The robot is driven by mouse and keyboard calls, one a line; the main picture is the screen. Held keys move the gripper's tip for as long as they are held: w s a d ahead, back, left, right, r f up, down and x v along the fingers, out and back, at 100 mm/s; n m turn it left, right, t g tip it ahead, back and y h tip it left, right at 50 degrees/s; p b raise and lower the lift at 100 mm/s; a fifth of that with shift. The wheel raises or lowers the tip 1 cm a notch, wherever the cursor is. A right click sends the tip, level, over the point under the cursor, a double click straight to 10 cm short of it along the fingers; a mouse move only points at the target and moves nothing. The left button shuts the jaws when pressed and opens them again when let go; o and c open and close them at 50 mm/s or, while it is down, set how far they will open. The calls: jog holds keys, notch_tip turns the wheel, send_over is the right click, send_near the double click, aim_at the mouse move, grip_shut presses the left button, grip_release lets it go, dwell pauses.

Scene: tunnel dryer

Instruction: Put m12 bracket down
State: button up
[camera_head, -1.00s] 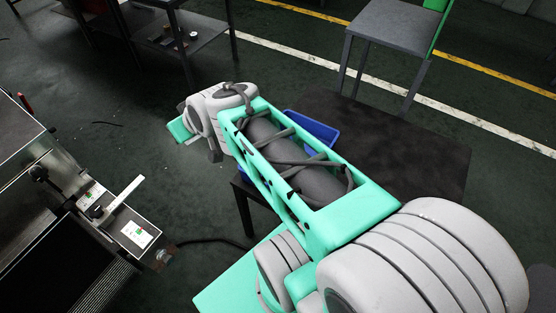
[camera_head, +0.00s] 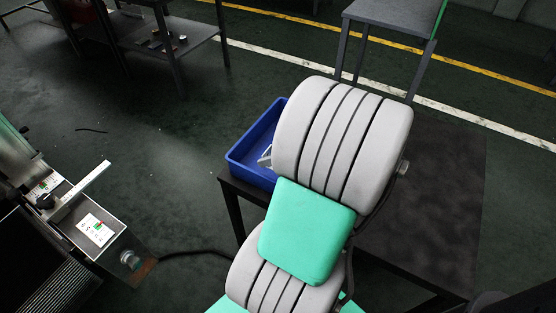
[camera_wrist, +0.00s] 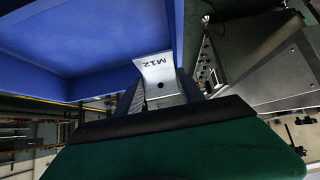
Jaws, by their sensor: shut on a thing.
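The M12 bracket (camera_wrist: 157,72) is a silver metal piece with dark "M12" lettering and a hole. In the wrist view it sits between the fingers of my gripper (camera_wrist: 160,95), which is shut on it. The blue bin (camera_wrist: 75,45) fills the upper left of that view, right beside the bracket; I cannot tell whether they touch. In the head view the blue bin (camera_head: 237,157) stands on the dark table, partly hidden by my arm. A pale metal piece shows at its right side; I cannot tell whether it is the held bracket. My gripper is hidden there.
The dark table (camera_head: 440,180) has a bare top to the right of my arm. A grey machine with a small control box (camera_head: 97,232) stands at the lower left. A grey stand (camera_head: 392,12) and a shelved table (camera_head: 165,45) are further back.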

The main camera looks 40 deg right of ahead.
jog(key=w+d+f, duration=0.1)
jog(key=d+f, duration=0.1)
jog(key=w+d+f+b, duration=0.1)
jog(key=w+f, duration=0.1)
jog(key=w+d+f, duration=0.1)
jog(key=d+f, duration=0.1)
jog(key=f, duration=0.1)
jog(key=shift+w+d+b, duration=0.35)
jog(key=f, duration=0.1)
jog(key=f+b, duration=0.1)
jog(key=f, duration=0.1)
jog(key=shift+w+d+f, duration=0.15)
jog(key=shift+d+f, duration=0.05)
jog(key=o, duration=1.5)
jog(key=shift+c, duration=0.2)
